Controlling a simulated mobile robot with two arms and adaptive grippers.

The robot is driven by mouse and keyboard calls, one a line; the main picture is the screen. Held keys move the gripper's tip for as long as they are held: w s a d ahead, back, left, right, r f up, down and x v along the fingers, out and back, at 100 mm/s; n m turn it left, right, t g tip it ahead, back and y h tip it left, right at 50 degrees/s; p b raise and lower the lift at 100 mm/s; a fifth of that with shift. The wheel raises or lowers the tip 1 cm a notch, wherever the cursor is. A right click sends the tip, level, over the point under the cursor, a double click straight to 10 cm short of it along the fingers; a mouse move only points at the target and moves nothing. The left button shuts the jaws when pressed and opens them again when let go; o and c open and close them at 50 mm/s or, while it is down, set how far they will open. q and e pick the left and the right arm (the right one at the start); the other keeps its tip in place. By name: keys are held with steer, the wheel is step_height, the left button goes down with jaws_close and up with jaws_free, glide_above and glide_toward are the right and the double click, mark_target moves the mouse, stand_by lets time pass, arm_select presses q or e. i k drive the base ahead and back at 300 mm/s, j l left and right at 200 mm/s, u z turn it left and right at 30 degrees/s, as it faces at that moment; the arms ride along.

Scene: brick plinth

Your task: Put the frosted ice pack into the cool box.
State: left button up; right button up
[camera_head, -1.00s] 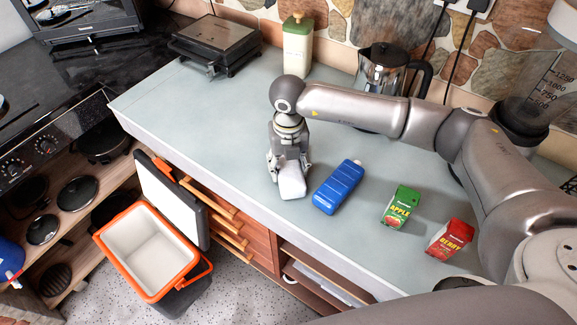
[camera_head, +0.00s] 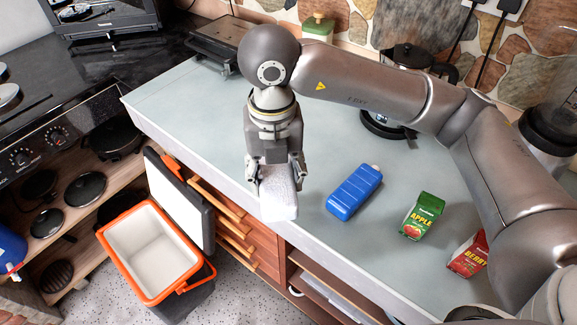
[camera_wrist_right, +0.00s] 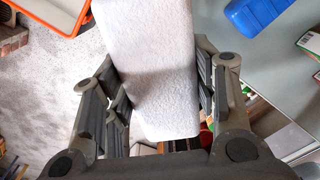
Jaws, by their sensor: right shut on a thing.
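The frosted ice pack (camera_head: 278,196) is a pale, speckled white block. My right gripper (camera_head: 277,172) is shut on it and holds it up, over the counter's front edge in the head view. In the right wrist view the ice pack (camera_wrist_right: 150,60) sits between both fingers of the gripper (camera_wrist_right: 158,92). The cool box (camera_head: 116,272) is orange with a white inside and stands on the floor at lower left. It is open and looks empty, with its lid (camera_head: 183,205) upright at its back. The gripper is to the right of the box and higher. My left gripper is not in view.
A blue bottle (camera_head: 354,193) lies on the counter (camera_head: 330,262) right of the gripper, with a green apple carton (camera_head: 422,216) and a red berry carton (camera_head: 468,256) further right. Wooden drawers (camera_head: 228,222) front the counter beside the cool box.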

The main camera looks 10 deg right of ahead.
mark_target(157, 258)
steer(key=k+j, duration=0.1)
steer(key=k, duration=0.4)
steer(key=k+j, duration=0.1)
steer(key=k, duration=0.4)
